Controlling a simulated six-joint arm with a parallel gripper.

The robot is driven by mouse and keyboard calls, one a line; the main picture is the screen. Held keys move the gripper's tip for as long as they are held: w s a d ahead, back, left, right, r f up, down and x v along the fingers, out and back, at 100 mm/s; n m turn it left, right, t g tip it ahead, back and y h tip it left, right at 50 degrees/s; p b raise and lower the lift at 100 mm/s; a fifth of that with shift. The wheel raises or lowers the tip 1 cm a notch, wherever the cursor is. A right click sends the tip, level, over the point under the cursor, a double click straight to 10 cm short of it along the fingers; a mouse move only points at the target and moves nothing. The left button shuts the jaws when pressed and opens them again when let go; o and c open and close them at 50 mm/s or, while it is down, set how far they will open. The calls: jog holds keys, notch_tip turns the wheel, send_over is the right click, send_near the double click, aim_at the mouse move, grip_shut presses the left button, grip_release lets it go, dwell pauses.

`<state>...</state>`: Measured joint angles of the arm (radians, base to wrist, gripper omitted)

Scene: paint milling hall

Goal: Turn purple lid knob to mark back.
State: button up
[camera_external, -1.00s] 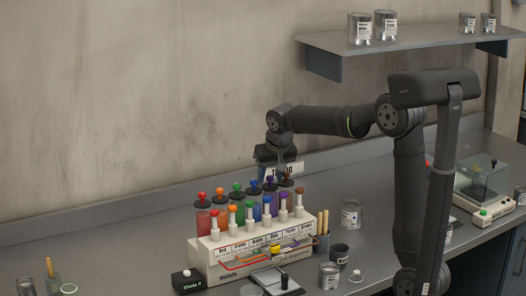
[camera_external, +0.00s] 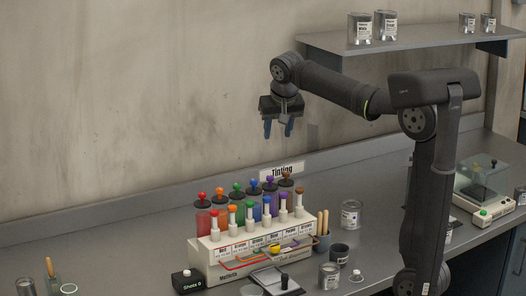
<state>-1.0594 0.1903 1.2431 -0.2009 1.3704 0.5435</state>
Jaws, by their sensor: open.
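The purple lid knob (camera_external: 269,180) tops the dark lid of a purple canister in the back row of the tinting rack (camera_external: 205,262). A second, smaller purple knob (camera_external: 283,197) tops a white pump in the front row. The mark on the lid is too small to make out. My gripper (camera_external: 278,130) is open and empty, fingers pointing down, high above the back row and clear of all knobs.
Red, orange, green, blue and brown knobs stand close on both sides of the purple ones. A "Tinting" sign (camera_external: 282,171) stands behind the rack. A cup of wooden sticks (camera_external: 322,236) and cans (camera_external: 329,275) stand to its right. The air around my gripper is free.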

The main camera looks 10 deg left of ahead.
jog(key=w+d+r+n+g+y, duration=0.1)
jog(key=w+d+n+g+y, duration=0.1)
jog(key=w+d+n, duration=0.1)
jog(key=shift+w+d+r+g, duration=0.3)
jog(key=shift+w+d+r, duration=0.1)
jog(key=shift+w+d, duration=0.15)
dwell(0.6)
jog(key=shift+s+a+f+m+t+h, duration=0.85)
jog(key=shift+s+a+m+t, duration=0.4)
jog(key=shift+s+a, duration=0.7)
jog(key=x, duration=1)
jog(key=shift+f, duration=0.15)
